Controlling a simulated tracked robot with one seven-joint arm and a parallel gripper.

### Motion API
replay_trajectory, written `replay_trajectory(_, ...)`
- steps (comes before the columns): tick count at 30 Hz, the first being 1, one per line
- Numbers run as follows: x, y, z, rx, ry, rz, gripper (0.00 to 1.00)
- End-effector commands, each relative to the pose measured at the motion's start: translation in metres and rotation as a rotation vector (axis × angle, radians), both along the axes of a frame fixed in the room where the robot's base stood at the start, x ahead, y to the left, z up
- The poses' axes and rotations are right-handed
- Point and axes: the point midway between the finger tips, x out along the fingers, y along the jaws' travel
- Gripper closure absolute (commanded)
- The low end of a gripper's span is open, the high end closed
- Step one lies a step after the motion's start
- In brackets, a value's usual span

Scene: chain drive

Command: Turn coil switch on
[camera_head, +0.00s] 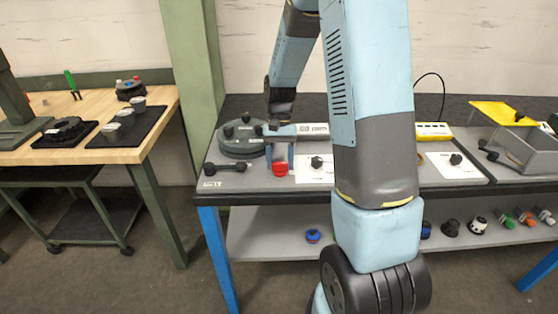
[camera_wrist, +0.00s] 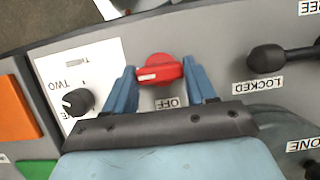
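The coil switch appears to be the red round knob (camera_wrist: 160,69) with a pale bar across it. A label reading OFF (camera_wrist: 166,102) sits beside it in the wrist view. The red knob (camera_head: 280,169) also shows near the front of the bench in the head view. My gripper (camera_wrist: 159,72) is open, with one blue finger on each side of the knob. In the head view my gripper (camera_head: 280,165) points down, its fingertips at the knob. Whether either finger touches the knob is not clear. Nothing is held clear of the panel.
A black dial (camera_wrist: 77,101) on a white plate is left of the knob in the wrist view. A black lever (camera_wrist: 283,57) labelled LOCKED is to the right. A round grey-green device (camera_head: 241,138) stands behind. My arm hides part of the bench.

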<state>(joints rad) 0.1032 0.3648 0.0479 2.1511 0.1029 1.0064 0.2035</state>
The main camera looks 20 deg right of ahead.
Motion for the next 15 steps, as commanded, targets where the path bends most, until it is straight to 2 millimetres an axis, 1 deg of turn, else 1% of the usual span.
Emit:
replay_trajectory(1,0.0016,0.0,0.0007,0.0,-0.004,-0.001,0.4)
replay_trajectory(6,0.0007,0.0002,0.0003,0.0,-0.002,0.0,0.24)
replay_trajectory(8,0.0005,0.0002,0.0003,0.0,-0.001,0.001,0.19)
replay_trajectory(15,0.0004,0.0003,0.0007,0.0,0.0,0.001,0.19)
